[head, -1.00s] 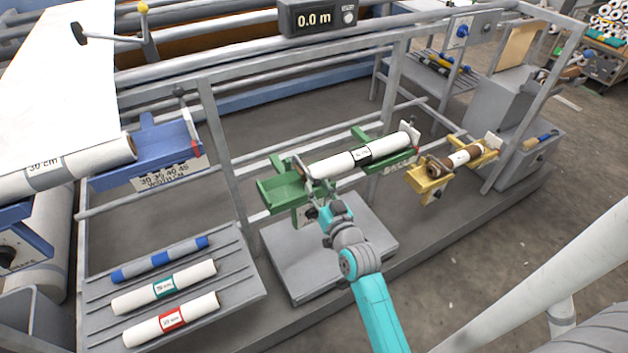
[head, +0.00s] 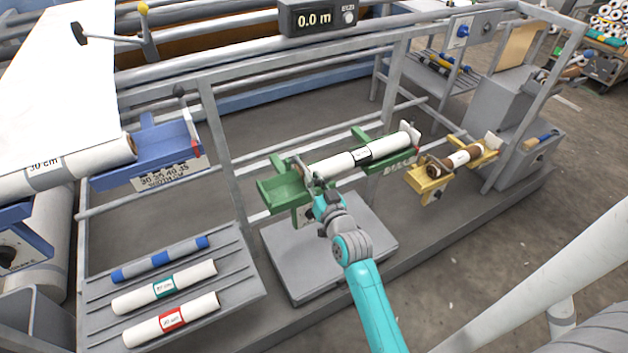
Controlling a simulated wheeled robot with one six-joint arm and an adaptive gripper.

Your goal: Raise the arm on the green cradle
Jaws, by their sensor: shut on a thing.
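The green cradle (head: 283,191) is on the frame rails in the middle of the head view. A white roll with a dark-banded label (head: 335,166) lies along it. A small grey arm (head: 303,168) shows at the cradle's left part, by the near end of the roll. My gripper (head: 319,190) is at this arm's lower end, in front of the cradle, and is shut on it. The fingertips are small here and partly hide the arm's end and the cradle behind.
A yellow cradle (head: 429,185) with a brown-ended roll is to the right. A blue cradle (head: 150,160) is at left. A sloped grey rack (head: 200,310) holds three rolls at lower left. A grey platform (head: 330,262) lies below the green cradle. A frame post (head: 222,150) stands left of it.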

